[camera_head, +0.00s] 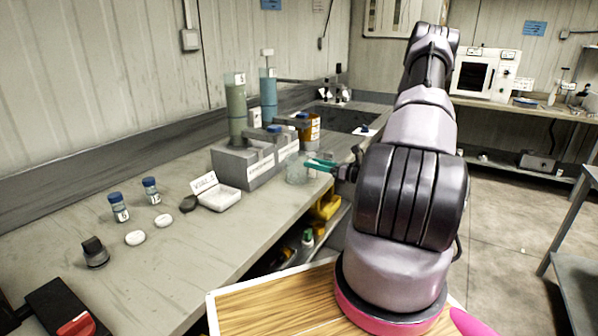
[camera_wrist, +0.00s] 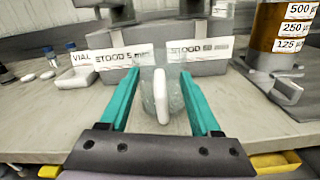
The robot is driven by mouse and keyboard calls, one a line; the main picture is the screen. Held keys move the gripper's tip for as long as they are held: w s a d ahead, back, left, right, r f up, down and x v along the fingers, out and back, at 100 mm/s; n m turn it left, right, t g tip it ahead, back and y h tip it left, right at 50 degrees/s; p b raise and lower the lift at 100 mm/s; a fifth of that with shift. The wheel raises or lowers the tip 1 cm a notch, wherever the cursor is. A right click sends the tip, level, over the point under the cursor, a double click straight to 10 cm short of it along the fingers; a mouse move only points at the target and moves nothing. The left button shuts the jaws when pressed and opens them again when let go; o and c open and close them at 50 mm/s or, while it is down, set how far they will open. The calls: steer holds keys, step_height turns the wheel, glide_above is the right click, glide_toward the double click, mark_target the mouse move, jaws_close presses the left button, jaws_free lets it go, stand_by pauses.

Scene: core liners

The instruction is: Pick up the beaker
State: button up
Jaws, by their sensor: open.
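The beaker (camera_head: 296,168) is clear glass and stands upright near the front edge of the bench, in front of grey blocks. In the wrist view the faint clear beaker (camera_wrist: 176,98) shows between my two teal fingers, with a white upright strip on its near side. My gripper (camera_head: 318,163) is open, level, and reaches in from the right at the beaker. In the wrist view my gripper (camera_wrist: 160,88) has one finger on each side of the beaker. I cannot tell whether either finger touches the glass.
Grey labelled blocks (camera_head: 245,165) stand close behind the beaker, with green (camera_head: 236,108) and blue (camera_head: 268,95) cylinders. An amber bottle (camera_head: 309,128) is behind. Yellow bins (camera_head: 327,206) sit below the bench edge.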

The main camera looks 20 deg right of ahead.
jaws_close()
